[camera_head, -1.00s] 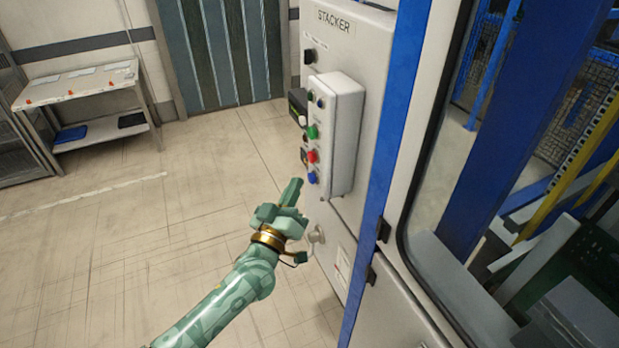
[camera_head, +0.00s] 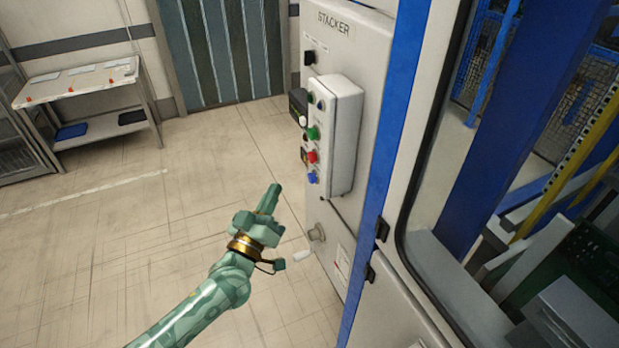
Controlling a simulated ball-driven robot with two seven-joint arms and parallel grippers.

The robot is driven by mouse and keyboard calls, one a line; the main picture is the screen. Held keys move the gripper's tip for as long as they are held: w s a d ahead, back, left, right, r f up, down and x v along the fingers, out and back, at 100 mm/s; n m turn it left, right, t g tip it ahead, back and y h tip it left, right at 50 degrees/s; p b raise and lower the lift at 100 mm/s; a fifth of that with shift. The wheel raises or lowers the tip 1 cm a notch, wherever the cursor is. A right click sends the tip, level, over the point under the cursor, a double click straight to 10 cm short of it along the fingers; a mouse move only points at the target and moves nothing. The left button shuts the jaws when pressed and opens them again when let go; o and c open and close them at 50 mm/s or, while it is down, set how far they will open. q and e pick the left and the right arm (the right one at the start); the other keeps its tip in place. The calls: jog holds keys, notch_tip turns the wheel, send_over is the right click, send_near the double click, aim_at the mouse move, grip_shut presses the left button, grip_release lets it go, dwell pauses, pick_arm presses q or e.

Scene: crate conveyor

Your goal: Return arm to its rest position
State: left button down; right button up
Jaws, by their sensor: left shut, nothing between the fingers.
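My left gripper (camera_head: 270,199) is pale green with a gold ring at the wrist. Its arm comes in from the lower left of the head view. The fingers are shut with nothing between them and point up and slightly right. The gripper is in the air to the left of the stacker's button box (camera_head: 337,135) and lower than it, apart from it. The box carries several coloured buttons, with a green button (camera_head: 313,133), a red button (camera_head: 312,156) and a blue button (camera_head: 312,177) among them. My right gripper is not in view.
The white STACKER cabinet (camera_head: 352,55) with a blue edge stands close on the right. A small handle (camera_head: 316,234) sticks out low on it. A side table (camera_head: 75,85) stands at the far left. The floor (camera_head: 130,235) between is clear.

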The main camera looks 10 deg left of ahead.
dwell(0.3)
pick_arm(q)
jog(key=s+a+f+m+g+y+b, duration=0.1)
jog(key=s+a+f+m+g, duration=0.15)
jog(key=f, duration=0.95)
jog(key=s+a+f+m+g+b, duration=0.2)
jog(key=s+f+g, duration=0.2)
jog(key=f, duration=0.9)
jog(key=s+a+f+m+g+y+b, duration=0.15)
jog(key=s+f+g, duration=0.25)
jog(key=f, duration=0.8)
jog(key=s+a+f+g+y+b, duration=0.1)
jog(key=s+a+f+g, duration=0.1)
jog(key=s+f, duration=0.6)
jog(key=s+a+f+g+y+b, duration=0.1)
jog(key=s+a+f+g+b, duration=0.15)
jog(key=s+f, duration=0.55)
jog(key=s+f+g+b, duration=0.2)
jog(key=s+f, duration=0.2)
jog(key=s, duration=0.7)
jog(key=s+d+f+g+b, duration=0.1)
jog(key=s+f+g+b, duration=0.1)
jog(key=s, duration=0.9)
notch_tip(320, 180, down, 3)
jog(key=shift+d+r+m+g, duration=0.1)
jog(key=shift+d+m+g, duration=0.15)
jog(key=shift+m+g, duration=0.2)
